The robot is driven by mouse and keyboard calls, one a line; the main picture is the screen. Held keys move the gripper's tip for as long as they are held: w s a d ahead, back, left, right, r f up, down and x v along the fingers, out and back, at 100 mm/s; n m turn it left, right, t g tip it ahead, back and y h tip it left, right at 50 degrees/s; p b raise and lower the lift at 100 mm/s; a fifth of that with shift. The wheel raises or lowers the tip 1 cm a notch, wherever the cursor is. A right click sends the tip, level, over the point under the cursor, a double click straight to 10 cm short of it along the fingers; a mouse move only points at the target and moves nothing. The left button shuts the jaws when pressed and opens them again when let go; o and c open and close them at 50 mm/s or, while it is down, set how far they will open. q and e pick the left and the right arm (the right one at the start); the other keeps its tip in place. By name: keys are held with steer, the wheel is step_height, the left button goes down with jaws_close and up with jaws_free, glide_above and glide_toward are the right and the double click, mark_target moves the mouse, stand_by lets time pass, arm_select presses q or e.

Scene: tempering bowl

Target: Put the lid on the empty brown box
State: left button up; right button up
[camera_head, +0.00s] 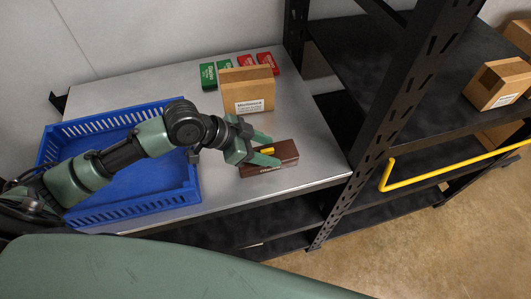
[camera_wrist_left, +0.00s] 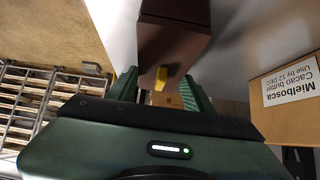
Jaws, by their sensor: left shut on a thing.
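A long dark-brown box (camera_head: 283,158) with small lettering on its front lies at the right part of the grey worktop. A yellow tab (camera_head: 267,151) shows at its left end. My left gripper (camera_head: 274,150) reaches it from the left, its green fingers on either side of that end. In the left wrist view the brown piece (camera_wrist_left: 172,45) and its yellow tab (camera_wrist_left: 160,78) lie between the fingers (camera_wrist_left: 160,85). I cannot tell whether the gripped part is the lid or the box body. No separate lid shows. My right gripper is not in view.
A cardboard carton (camera_head: 248,90) labelled Mielbosca stands just behind the brown box. Green packets (camera_head: 208,76) and red packets (camera_head: 265,63) lie at the back. A blue crate (camera_head: 130,205) fills the left. A black rack upright (camera_head: 385,120) and yellow rail (camera_head: 455,163) are at right.

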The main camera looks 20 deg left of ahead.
arm_select(q)
steer(key=shift+s+a+f, duration=0.1)
steer(key=shift+s+f, duration=0.1)
steer(key=shift+f, duration=0.35)
steer(key=shift+s+a+f, duration=0.1)
steer(key=shift+s+f, duration=0.05)
steer(key=shift+f, duration=0.4)
steer(key=shift+s+f, duration=0.2)
steer(key=shift+f, duration=0.05)
steer(key=shift+c, duration=1.3)
steer(key=o, duration=1.3)
steer(key=shift+f, duration=0.1)
steer(key=shift+o, duration=1.3)
steer(key=shift+w, duration=0.25)
steer(key=shift+w+d, duration=0.1)
steer(key=shift+w, duration=0.15)
steer(key=b+v, duration=0.1)
steer(key=v, duration=1.1)
steer(key=shift+r+b, duration=0.3)
steer(key=shift+r, duration=0.1)
